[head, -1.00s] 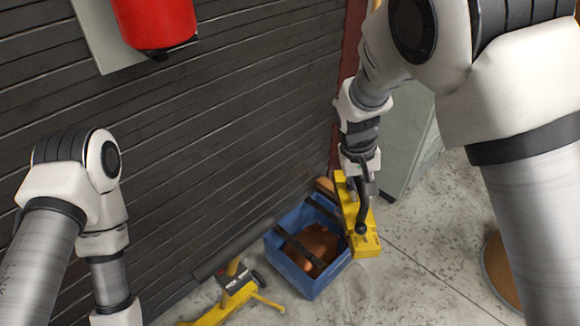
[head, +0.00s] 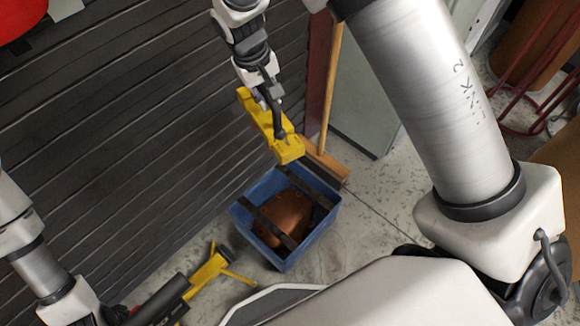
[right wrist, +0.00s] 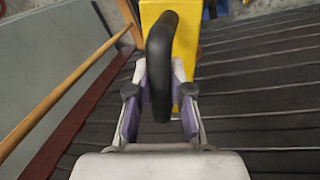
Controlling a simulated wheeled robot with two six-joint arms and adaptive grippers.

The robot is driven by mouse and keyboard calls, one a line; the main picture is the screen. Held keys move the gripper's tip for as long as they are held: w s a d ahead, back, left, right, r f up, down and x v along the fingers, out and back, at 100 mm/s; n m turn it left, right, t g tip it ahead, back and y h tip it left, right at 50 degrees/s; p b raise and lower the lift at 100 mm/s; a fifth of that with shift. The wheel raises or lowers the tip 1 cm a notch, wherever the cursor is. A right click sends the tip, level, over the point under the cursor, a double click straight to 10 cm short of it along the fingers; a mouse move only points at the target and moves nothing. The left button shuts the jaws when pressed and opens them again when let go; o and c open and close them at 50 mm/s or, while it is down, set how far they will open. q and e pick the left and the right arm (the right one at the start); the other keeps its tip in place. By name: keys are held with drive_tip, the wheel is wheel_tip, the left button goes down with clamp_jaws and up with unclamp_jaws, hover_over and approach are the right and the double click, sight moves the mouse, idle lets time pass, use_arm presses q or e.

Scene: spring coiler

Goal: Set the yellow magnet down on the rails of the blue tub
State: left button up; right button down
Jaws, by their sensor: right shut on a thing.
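The yellow magnet (head: 285,147) is a long block with a curved black handle. My right gripper (head: 266,98) is shut on that handle. In the right wrist view the fingers (right wrist: 158,100) stand on both sides of the black handle, with the yellow body (right wrist: 186,40) beyond. The magnet hangs tilted in the air, over or just behind the far side of the blue tub (head: 312,238); its exact height is unclear. Two dark rails (head: 267,225) cross the tub's top. Brown metal pieces (head: 287,212) lie inside. My left arm is at lower left; its gripper is barely visible.
A broom (head: 328,95) leans behind the tub, its head (head: 325,162) close by. A yellow stand with a black cylinder (head: 163,300) is left of the tub. A dark slatted wall (head: 130,150) is behind.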

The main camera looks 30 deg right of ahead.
drive_tip(key=d+f+n+b, duration=0.1)
drive_tip(key=f, duration=0.1)
drive_tip(key=d+f+n+b, duration=0.1)
drive_tip(key=f+n+b, duration=0.1)
drive_tip(key=f, duration=0.1)
drive_tip(key=f+n+t+b, duration=0.1)
drive_tip(key=f+n, duration=0.1)
drive_tip(key=shift+s+d+f, duration=0.15)
drive_tip(key=shift+s+d, duration=0.1)
drive_tip(key=shift+d, duration=0.15)
drive_tip(key=s+f+n+y+b, duration=0.1)
drive_tip(key=f+n+b, duration=0.7)
drive_tip(key=f, duration=0.8)
drive_tip(key=s+f+n+t+y+b, duration=0.1)
drive_tip(key=s+f+n+y+b, duration=0.1)
drive_tip(key=f+n+b, duration=0.6)
wheel_tip(320, 180, down, 9)
drive_tip(key=d+b, duration=0.1)
drive_tip(key=b, duration=0.6)
drive_tip(key=shift+s+r, duration=0.15)
drive_tip(key=shift+s, duration=0.2)
drive_tip(key=shift+f+b, duration=0.5)
drive_tip(key=c, duration=1)
unclamp_jaws()
drive_tip(key=shift+n, duration=0.3)
